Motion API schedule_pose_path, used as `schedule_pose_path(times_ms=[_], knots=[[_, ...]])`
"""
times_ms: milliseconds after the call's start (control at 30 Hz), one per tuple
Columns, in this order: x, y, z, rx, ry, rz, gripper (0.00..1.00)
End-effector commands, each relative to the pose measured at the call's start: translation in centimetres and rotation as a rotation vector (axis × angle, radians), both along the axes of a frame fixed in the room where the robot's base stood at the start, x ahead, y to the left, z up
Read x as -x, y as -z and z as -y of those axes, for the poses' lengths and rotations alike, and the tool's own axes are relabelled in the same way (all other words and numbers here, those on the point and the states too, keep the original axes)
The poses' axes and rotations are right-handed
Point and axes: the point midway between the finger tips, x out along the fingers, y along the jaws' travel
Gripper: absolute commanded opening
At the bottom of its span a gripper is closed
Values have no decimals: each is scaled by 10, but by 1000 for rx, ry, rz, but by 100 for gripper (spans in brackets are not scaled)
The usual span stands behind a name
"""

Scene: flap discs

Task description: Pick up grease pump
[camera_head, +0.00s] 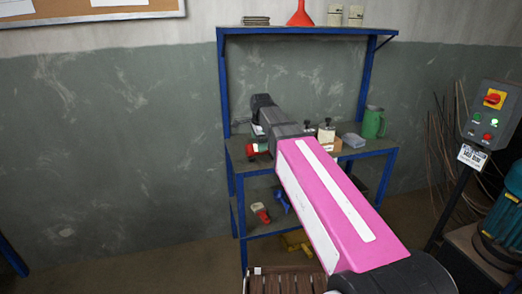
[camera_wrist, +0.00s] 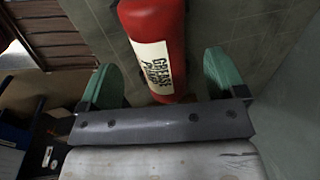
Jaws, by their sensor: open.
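The grease pump (camera_wrist: 155,40) is a red cylinder with a cream label reading "GREASE PUMP" in the wrist view. My gripper (camera_wrist: 163,78) is open, with one green finger on each side of the labelled end. Gaps show between the pump and both fingers. The pump's far end runs out of the top of the picture. In the head view my arm reaches to the blue-framed workbench (camera_head: 310,175). A partly hidden red item (camera_head: 251,150) shows below my wrist at the bench's left, probably the pump. My fingers are mostly hidden there.
A green jug (camera_head: 373,122), a grey block (camera_head: 352,140) and small bottles (camera_head: 326,132) stand at the bench's right. A red funnel (camera_head: 300,14) is on the top shelf. Another red item (camera_head: 261,213) lies on the lower shelf. A control box (camera_head: 492,114) stands right.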

Motion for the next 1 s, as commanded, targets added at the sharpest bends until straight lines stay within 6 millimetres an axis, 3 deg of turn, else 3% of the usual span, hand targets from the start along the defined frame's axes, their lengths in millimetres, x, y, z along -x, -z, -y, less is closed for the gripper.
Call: schedule_pose_path(times_ms=[300, 600, 867, 1000], knots=[[-8, 38, 4, 0, 0, -1, 90], [-9, 43, 4, 0, 0, 0, 90], [-9, 43, 4, 0, 0, 0, 5], [-9, 42, 4, 0, 0, 1, 3]])
